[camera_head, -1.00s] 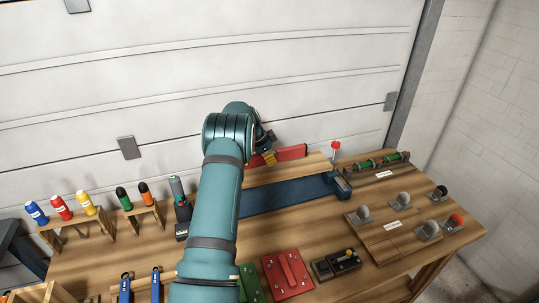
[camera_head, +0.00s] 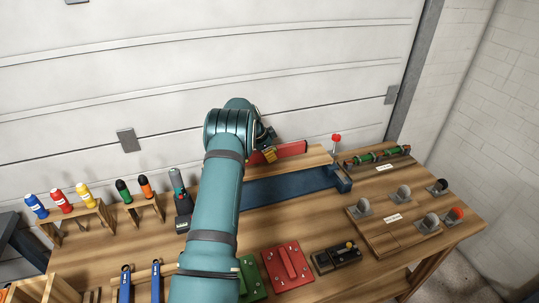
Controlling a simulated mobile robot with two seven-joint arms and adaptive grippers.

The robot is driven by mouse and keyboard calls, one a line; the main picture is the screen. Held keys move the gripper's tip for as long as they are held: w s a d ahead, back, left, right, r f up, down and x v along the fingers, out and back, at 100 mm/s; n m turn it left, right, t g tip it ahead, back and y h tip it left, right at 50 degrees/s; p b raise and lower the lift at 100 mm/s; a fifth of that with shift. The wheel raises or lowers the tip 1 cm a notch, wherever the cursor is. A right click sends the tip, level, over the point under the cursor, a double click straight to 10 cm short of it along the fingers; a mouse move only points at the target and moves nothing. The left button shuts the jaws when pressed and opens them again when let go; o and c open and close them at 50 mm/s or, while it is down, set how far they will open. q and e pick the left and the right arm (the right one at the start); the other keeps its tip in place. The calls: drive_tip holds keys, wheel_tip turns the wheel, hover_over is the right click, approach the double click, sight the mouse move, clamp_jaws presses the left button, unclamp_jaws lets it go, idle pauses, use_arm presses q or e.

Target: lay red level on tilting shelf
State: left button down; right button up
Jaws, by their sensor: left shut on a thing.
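The red level (camera_head: 291,150) is a long red bar toward the back of the bench, seen to the right of my left gripper. My left gripper (camera_head: 268,152) is shut on the red level near its left end; the arm hides most of the gripper and that end of the level. The level is close above or on a pale wooden board (camera_head: 313,158), probably the tilting shelf; I cannot tell whether they touch. A red-knobbed lever (camera_head: 336,142) stands at the board's right end. My right gripper is not in view.
A blue vise-like bar (camera_head: 290,186) lies in front of the board. Green cylinders (camera_head: 366,158) sit at the back right, and several grey knobs (camera_head: 404,192) at the right. Red (camera_head: 287,266) and green blocks lie in front. Bottles (camera_head: 61,200) stand on a rack at the left.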

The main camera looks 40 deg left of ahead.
use_arm(q)
drive_tip(key=shift+f+b, duration=0.3)
drive_tip(key=shift+f, duration=0.05)
drive_tip(key=c, duration=0.5)
unclamp_jaws()
drive_tip(key=shift+r+p, duration=0.95)
drive_tip(key=shift+r, duration=2.6)
drive_tip(key=shift+f, duration=0.1)
